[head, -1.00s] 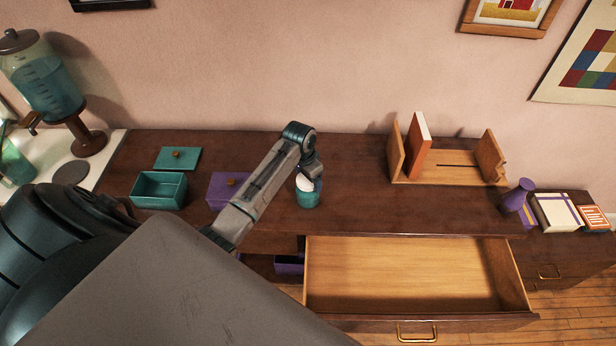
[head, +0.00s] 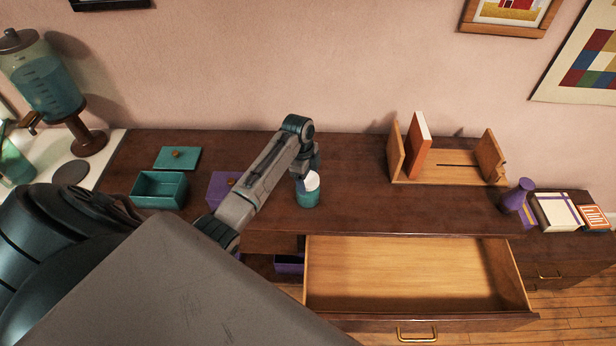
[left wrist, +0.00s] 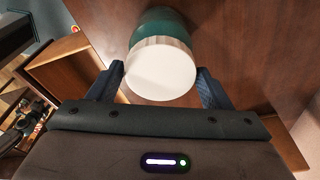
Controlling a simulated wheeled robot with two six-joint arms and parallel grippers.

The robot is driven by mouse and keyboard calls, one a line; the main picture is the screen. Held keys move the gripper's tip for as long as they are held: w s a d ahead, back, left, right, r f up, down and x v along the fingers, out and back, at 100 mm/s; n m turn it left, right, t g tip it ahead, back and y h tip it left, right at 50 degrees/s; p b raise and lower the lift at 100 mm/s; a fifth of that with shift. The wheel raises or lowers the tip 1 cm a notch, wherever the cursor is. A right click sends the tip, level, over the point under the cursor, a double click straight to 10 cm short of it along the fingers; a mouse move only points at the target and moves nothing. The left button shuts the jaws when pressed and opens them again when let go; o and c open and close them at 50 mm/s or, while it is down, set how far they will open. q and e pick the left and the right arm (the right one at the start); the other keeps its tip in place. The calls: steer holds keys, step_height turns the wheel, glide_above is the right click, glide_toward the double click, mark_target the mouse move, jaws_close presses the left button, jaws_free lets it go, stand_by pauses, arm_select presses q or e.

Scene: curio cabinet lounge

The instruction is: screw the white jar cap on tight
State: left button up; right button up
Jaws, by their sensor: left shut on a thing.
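The teal jar (head: 308,200) stands upright on the dark wooden cabinet top. Its white cap (head: 312,182) sits on the jar's mouth. In the left wrist view the cap (left wrist: 160,70) faces the camera, with the teal jar body (left wrist: 160,24) behind it. My left gripper (left wrist: 162,72) has one finger on each side of the cap and is shut on it. In the head view my left gripper (head: 308,176) comes down over the jar from behind its left side and partly hides it. My right gripper does not show.
An open, empty drawer (head: 400,275) juts out in front of the jar. A teal box (head: 158,190), its lid (head: 177,158) and a purple box (head: 220,188) are to the left. A wooden book rack (head: 445,165) and purple vase (head: 517,194) are to the right.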

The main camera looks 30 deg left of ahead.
arm_select(q)
steer(key=o, duration=1.1)
